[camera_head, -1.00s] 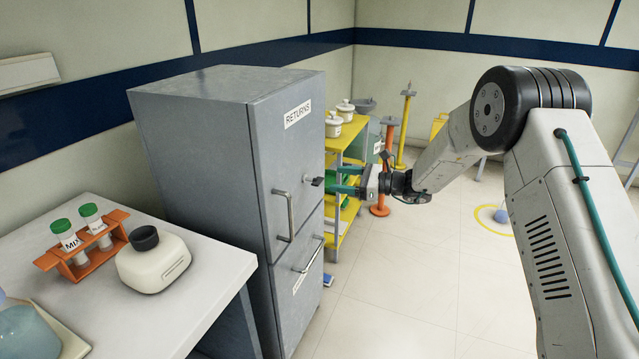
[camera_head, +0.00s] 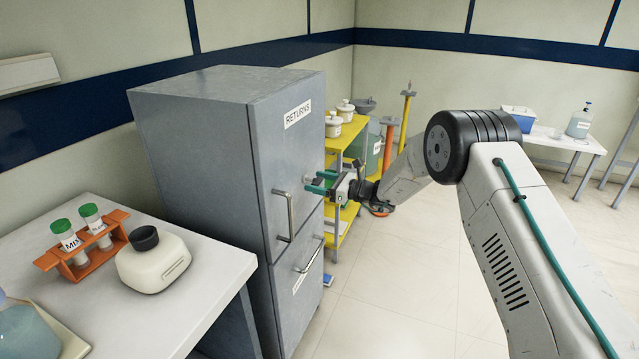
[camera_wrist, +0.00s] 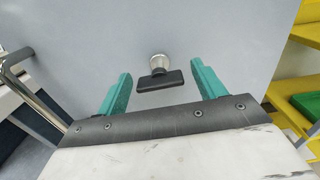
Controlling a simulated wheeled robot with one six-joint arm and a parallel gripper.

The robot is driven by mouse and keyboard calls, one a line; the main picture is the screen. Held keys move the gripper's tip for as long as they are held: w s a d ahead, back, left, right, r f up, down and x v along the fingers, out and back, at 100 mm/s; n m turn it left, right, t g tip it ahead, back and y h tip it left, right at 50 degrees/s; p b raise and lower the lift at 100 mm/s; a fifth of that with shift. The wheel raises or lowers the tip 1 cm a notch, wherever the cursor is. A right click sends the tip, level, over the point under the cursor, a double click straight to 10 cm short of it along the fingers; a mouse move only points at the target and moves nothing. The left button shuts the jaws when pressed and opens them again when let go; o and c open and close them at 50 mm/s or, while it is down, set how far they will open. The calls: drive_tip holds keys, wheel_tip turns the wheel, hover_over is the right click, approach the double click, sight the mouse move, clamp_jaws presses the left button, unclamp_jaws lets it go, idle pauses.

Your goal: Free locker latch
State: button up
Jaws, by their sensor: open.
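The grey locker (camera_head: 200,160) stands left of centre in the head view, with a "RETURNS" label on its upper door. The latch (camera_wrist: 160,72) is a dark flat handle on a pale metal boss on the door face. In the wrist view it lies between and just beyond the fingertips, with a gap on both sides. My gripper (camera_wrist: 159,83) is open with teal fingers and holds nothing. In the head view my gripper (camera_head: 322,182) is at the door face and hides most of the latch.
A bar handle (camera_head: 284,216) is on the upper door, left of my gripper. A yellow shelf (camera_head: 350,140) with white pots stands right behind the locker. A bench (camera_head: 215,265) with a tube rack and a bottle is at the left. Floor at the right is clear.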

drive_tip(key=c, duration=1)
drive_tip(key=shift+o, duration=0.2)
drive_tip(key=n, duration=0.4)
drive_tip(key=shift+n, duration=0.3)
drive_tip(key=n, duration=0.4)
drive_tip(key=shift+n, duration=0.3)
drive_tip(key=n, duration=0.4)
drive_tip(key=shift+n, duration=2.3)
drive_tip(key=shift+c, duration=0.2)
drive_tip(key=shift+o, duration=0.2)
